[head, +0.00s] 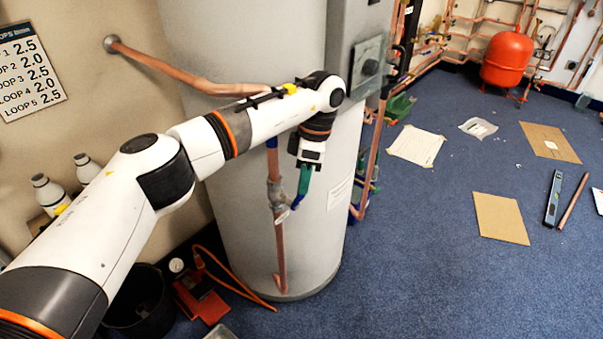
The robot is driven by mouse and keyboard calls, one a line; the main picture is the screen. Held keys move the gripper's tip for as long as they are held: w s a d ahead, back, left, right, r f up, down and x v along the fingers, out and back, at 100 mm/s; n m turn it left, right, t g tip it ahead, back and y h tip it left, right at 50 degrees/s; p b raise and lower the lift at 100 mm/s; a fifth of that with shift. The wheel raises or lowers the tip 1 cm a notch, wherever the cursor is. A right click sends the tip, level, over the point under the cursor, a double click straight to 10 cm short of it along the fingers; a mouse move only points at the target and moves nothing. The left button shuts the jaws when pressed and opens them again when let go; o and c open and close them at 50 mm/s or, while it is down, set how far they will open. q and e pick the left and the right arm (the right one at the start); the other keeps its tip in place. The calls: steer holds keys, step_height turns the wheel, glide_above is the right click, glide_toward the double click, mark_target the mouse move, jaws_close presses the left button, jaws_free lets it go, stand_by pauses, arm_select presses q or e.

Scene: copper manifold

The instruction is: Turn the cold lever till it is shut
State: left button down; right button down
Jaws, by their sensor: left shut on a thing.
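My left arm reaches across from the left to the grey cylinder. My left gripper (300,193) points down in front of the cylinder, its teal fingers closed at the valve on a vertical copper pipe. The valve body (276,192) is metallic and sits just left of the fingertips. The cold lever (295,204) shows only as a small blue piece at the fingertips, and the gripper is shut on it. The fingers hide most of the lever, so its exact angle cannot be told. My right gripper is not in view.
The tall grey cylinder (235,215) stands close behind the gripper. A copper pipe (185,77) runs from the wall behind my arm. A black bucket (140,300) and a red tool (200,298) are on the floor.

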arm_select(q)
steer(key=shift+w+d, duration=0.15)
steer(key=shift+w+d+f+g+y, duration=0.1)
steer(key=shift+w+f+g+y, duration=0.1)
steer(key=shift+g+y, duration=0.35)
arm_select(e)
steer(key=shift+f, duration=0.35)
arm_select(q)
steer(key=shift+r, duration=0.1)
steer(key=c, duration=1.3)
jaws_free()
steer(key=shift+c, duration=0.2)
